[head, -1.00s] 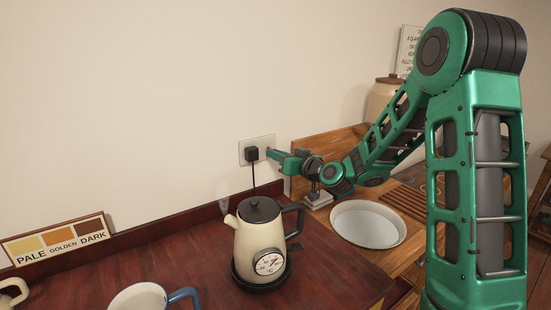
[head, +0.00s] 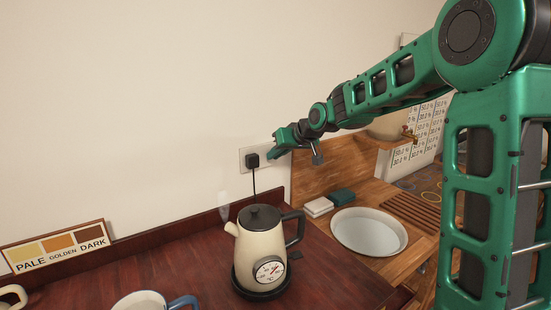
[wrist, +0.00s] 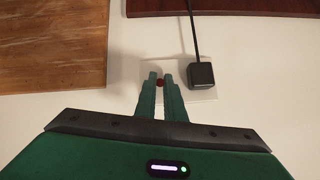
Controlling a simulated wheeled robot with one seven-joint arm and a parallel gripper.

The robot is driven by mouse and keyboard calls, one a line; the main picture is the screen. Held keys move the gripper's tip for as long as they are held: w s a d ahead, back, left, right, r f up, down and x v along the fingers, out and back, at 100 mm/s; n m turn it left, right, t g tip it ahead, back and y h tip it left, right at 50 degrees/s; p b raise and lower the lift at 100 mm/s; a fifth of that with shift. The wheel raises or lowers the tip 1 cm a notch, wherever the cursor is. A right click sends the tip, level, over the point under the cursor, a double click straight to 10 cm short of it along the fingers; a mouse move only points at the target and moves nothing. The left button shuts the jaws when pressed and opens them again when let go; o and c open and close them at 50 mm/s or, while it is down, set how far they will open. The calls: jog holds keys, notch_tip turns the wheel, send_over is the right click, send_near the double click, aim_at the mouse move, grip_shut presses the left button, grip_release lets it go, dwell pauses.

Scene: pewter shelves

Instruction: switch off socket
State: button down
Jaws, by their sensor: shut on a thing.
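The socket (head: 260,149) is a pale plate on the wall behind the kettle. A black plug (head: 252,160) sits in its left part in the head view, with a cord hanging down. My gripper (head: 272,154) is at the socket's right side and hides that part in the head view. The switch's position cannot be told.
A cream kettle (head: 260,240) with a dial stands on the dark red counter (head: 190,262) below the socket. A wooden board (head: 330,176) lines the wall beside the socket.

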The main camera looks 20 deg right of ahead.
jog(key=shift+w+d+r, duration=0.1)
jog(key=shift+w+r, duration=0.05)
jog(key=shift+r, duration=0.05)
dwell(0.3)
jog(key=c, duration=1.8)
grip_release()
jog(key=shift+c, duration=0.2)
jog(key=shift+f, duration=0.1)
jog(key=v, duration=1)
jog(key=shift+r, duration=0.35)
